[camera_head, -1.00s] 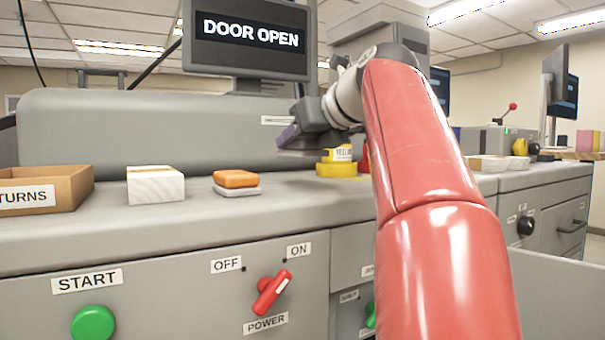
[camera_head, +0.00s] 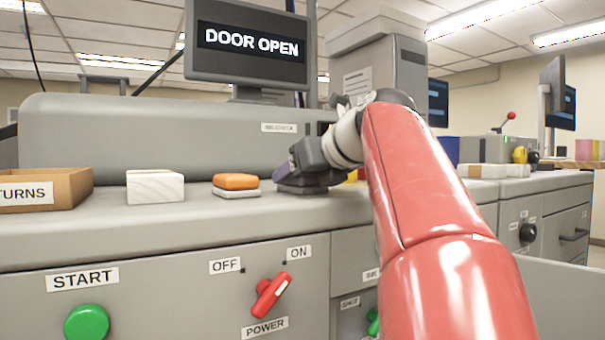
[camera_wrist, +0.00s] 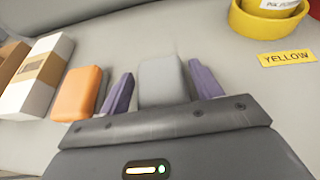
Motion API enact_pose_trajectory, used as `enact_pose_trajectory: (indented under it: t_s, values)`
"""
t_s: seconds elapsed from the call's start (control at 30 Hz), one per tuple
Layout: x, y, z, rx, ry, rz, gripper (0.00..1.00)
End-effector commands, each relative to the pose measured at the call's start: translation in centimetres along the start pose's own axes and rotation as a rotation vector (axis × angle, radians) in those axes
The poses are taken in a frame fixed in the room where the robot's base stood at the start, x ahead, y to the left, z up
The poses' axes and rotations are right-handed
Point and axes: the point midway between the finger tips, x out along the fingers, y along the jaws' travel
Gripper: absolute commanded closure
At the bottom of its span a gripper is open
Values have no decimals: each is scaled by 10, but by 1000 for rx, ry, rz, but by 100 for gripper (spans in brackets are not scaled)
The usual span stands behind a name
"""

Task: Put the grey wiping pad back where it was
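The grey pad (camera_wrist: 162,82) lies between the two purple fingers of my gripper (camera_wrist: 160,82) in the wrist view. A narrow gap seems to show between the pad and the fingers, so the gripper looks slightly open around it. In the head view my gripper (camera_head: 287,174) is low over the counter, right of the orange pad (camera_head: 236,181). My wrist hides much of what is under it there. The orange pad lies on a pale grey pad (camera_head: 236,192) and also shows in the wrist view (camera_wrist: 80,93), left of my fingers.
A white block (camera_head: 155,187) and a cardboard returns tray (camera_head: 78,187) stand to the left. A yellow round holder (camera_wrist: 265,24) and a YELLOW label (camera_wrist: 286,58) are at the upper right in the wrist view. A raised grey housing (camera_head: 150,140) runs behind.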

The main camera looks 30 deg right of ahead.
Motion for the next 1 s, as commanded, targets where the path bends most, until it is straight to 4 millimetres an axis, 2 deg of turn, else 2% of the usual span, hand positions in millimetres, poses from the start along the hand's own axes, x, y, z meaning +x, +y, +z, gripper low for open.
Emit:
enact_pose_trajectory:
  t_s: [0.47,0.8,1.0]
  values:
    - [3,-1,-5,0,-1,-2,28]
    - [-60,2,3,0,-1,-1,28]
    - [-76,3,2,0,0,0,28]
